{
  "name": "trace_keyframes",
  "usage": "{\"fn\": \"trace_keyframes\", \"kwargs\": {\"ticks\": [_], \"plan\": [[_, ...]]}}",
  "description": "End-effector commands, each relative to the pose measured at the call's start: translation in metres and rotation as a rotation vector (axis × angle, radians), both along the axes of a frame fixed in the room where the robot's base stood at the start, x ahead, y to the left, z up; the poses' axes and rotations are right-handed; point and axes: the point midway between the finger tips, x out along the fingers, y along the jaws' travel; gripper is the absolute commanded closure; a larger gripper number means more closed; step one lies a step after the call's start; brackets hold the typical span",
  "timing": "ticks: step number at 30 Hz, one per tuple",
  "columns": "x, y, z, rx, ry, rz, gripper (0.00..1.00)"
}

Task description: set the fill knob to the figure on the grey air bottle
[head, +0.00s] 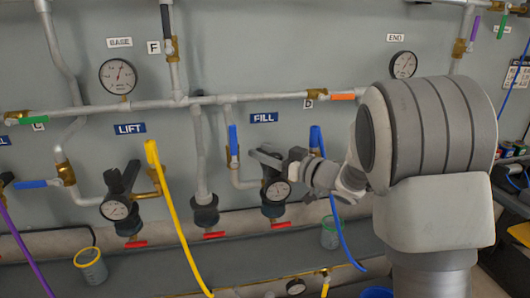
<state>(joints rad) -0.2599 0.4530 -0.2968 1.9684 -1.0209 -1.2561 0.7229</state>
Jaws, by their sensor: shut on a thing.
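The fill knob (266,158) is a dark grey handle on the regulator under the blue FILL sign (264,118). A round white gauge (277,190) sits on the front of that regulator; its figures are too small to read. My gripper (288,160) reaches in from the right and is shut on the fill knob. My gripper hides part of the knob. I cannot make out a grey air bottle with a figure in this view.
A similar LIFT regulator (121,180) stands to the left, with a yellow hose (178,222) beside it. A blue hose (341,225) hangs close below my gripper. Pipes and valves line the wall. A green-rimmed cup (330,235) hangs below right.

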Motion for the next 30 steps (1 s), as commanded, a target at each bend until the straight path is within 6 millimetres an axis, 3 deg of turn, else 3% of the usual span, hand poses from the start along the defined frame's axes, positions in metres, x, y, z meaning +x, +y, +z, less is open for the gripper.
{"fn": "trace_keyframes", "kwargs": {"ticks": [2, 3, 8, 20, 30], "plan": [[0.000, 0.001, 0.000, 0.001, 0.002, 0.001, 1.00], [0.000, 0.001, 0.000, 0.001, 0.002, 0.001, 0.51], [0.000, 0.001, 0.000, 0.001, 0.001, 0.001, 0.23], [-0.004, -0.007, 0.001, 0.000, 0.000, -0.003, 0.23], [-0.045, -0.066, 0.002, 0.000, 0.002, -0.007, 0.23]]}}
